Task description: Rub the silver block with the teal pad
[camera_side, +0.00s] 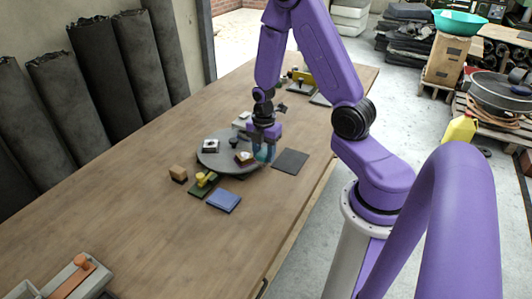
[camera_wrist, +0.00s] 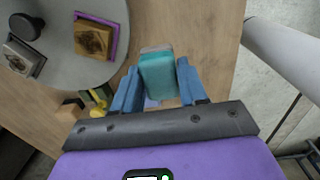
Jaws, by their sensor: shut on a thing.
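My gripper (camera_side: 265,149) is shut on the teal pad, just beside the right edge of a round grey turntable (camera_side: 213,163). In the wrist view the teal pad (camera_wrist: 158,76) sits between the two blue fingers of my gripper (camera_wrist: 158,88). The silver block (camera_side: 210,146) lies on the left part of the turntable, apart from the pad; it also shows at the left edge of the wrist view (camera_wrist: 18,58). Whether the pad touches anything below cannot be told.
A black knob (camera_side: 233,142) and a brown block with a purple edge (camera_wrist: 93,38) are on the turntable. A wooden block (camera_side: 178,173), a yellow-green piece (camera_side: 203,183), a blue pad (camera_side: 224,200) and a dark square (camera_side: 291,160) lie around it. The table's near left is mostly clear.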

